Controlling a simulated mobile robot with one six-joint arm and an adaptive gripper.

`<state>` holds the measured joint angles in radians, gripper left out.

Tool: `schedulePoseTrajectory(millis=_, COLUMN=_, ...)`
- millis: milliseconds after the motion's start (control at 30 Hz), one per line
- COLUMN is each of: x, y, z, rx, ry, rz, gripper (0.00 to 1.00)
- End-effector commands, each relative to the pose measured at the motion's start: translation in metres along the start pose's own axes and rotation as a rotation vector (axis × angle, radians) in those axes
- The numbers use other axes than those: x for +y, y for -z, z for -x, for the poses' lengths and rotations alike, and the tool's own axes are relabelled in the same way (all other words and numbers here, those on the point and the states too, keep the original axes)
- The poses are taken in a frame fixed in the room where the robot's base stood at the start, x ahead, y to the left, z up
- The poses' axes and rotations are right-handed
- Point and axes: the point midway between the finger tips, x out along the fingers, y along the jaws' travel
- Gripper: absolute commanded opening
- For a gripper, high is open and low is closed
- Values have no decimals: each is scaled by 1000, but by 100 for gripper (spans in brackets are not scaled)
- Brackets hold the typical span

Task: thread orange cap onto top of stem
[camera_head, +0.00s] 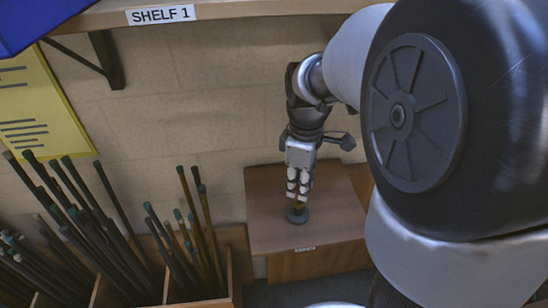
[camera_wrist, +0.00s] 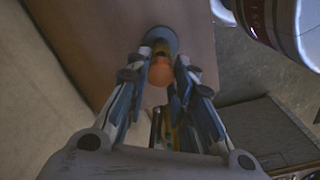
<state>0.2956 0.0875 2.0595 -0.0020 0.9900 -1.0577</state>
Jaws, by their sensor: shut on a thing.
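The orange cap (camera_wrist: 161,73) sits between the fingertips of my gripper (camera_wrist: 162,70) in the wrist view, and the fingers are shut on it. Just beyond it a short yellowish piece, likely the stem (camera_wrist: 160,48), shows above a round blue-grey base (camera_wrist: 161,35). In the head view my gripper (camera_head: 299,186) points down over the same dark round base (camera_head: 297,216), which stands on a brown wooden surface (camera_head: 340,215). The cap looks in line with the stem. The fingers hide the contact, so I cannot tell whether the cap is seated or threaded.
Wooden bins (camera_head: 232,285) with several dark rods (camera_head: 110,215) stand to the left of the wooden surface. A shelf (camera_head: 250,10) labelled SHELF 1 runs along the wall above. The wooden surface around the base is clear.

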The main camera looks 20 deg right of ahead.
Motion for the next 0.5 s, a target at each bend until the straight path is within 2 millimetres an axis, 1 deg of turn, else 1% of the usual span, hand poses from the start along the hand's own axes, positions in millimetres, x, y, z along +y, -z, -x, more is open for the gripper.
schedulePoseTrajectory(millis=500, x=0, y=0, z=-3, rx=0, ry=0, rz=0, gripper=11)
